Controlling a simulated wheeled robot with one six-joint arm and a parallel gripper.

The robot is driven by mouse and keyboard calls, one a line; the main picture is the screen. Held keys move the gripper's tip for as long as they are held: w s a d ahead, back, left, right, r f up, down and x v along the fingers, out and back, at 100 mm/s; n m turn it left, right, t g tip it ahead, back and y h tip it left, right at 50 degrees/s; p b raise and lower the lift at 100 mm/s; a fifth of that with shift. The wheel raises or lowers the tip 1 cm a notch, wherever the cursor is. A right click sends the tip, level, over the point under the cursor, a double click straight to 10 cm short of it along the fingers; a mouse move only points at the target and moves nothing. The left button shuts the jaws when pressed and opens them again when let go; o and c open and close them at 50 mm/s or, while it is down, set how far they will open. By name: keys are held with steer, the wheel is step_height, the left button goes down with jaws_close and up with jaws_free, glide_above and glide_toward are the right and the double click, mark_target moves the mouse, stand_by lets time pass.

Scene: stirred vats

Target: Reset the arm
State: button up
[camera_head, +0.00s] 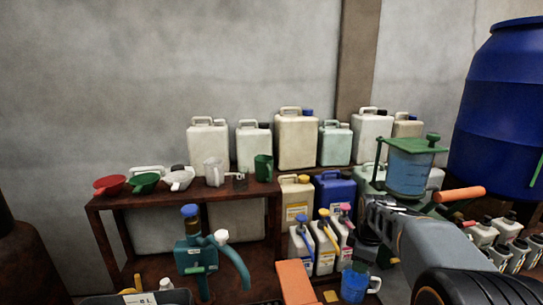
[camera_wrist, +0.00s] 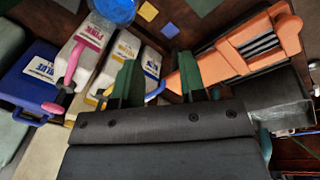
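My gripper (camera_wrist: 160,72) shows in the wrist view with its two dark green fingers apart. The fingertips are too small and dark there to read clearly.
Small jugs with blue, yellow (camera_head: 325,245) and pink caps stand left of my arm's end. A green-lidded clear vessel (camera_head: 407,172) rises behind it. A rusty shelf (camera_head: 110,202) holds scoops and cups at left. A large blue barrel (camera_head: 500,110) stands at right.

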steer(key=s+a+m+t, duration=0.1)
steer(key=s+a+m, duration=0.3)
steer(key=s+m, duration=0.2)
steer(key=s+a+m+t+p, duration=0.1)
steer(key=s+a+m, duration=0.3)
steer(key=s, duration=0.7)
steer(key=shift+s+r+m, duration=0.15)
steer(key=shift+r+m, duration=0.3)
steer(key=shift+m, duration=0.65)
steer(key=shift+c, duration=0.5)
